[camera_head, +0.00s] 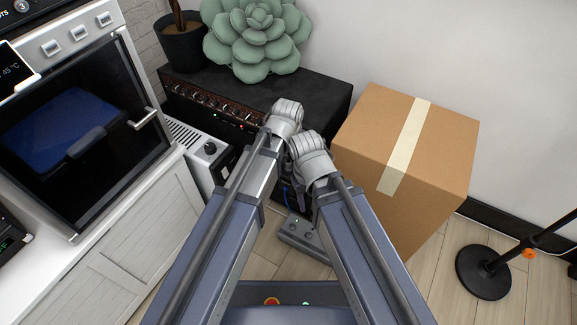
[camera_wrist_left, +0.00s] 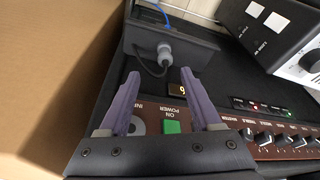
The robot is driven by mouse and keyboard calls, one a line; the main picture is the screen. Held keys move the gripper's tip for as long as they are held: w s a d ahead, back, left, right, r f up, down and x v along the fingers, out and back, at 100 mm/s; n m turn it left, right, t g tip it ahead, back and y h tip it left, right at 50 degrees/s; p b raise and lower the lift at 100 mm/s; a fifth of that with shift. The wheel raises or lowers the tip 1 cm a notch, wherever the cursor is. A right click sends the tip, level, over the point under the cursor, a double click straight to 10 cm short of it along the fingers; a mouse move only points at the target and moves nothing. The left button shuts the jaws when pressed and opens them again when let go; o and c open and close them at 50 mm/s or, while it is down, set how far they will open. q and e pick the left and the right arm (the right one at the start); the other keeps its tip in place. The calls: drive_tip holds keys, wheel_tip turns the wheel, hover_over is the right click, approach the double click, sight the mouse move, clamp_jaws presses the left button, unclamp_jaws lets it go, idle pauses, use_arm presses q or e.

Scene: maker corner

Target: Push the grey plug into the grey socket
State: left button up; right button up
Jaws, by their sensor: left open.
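My left gripper (camera_wrist_left: 160,88) shows in the left wrist view with its two purple fingers spread open and nothing between them. Beyond the fingertips, a grey plug (camera_wrist_left: 165,51) with a dark cable sits against the side of a dark box; how it is held there is unclear. A round grey ring, apparently the grey socket (camera_wrist_left: 138,127), lies beside the word INPUT on the amplifier's panel, close to the left finger and partly hidden by it.
The black amplifier (camera_head: 318,88) stands between a white device (camera_head: 207,150) and a large cardboard box (camera_head: 440,130). A potted plant (camera_head: 183,45) and green succulent cushion (camera_head: 255,35) are above it.

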sight(288, 161)
use_arm(q)
drive_tip(key=shift+b+x, duration=0.9)
drive_tip(key=shift+x, duration=0.3)
drive_tip(key=b+x, duration=0.3)
drive_tip(key=a+b+x, duration=0.1)
drive_tip(key=b+x, duration=0.1)
drive_tip(key=shift+f, duration=0.2)
drive_tip(key=shift+r, duration=0.1)
clamp_jaws()
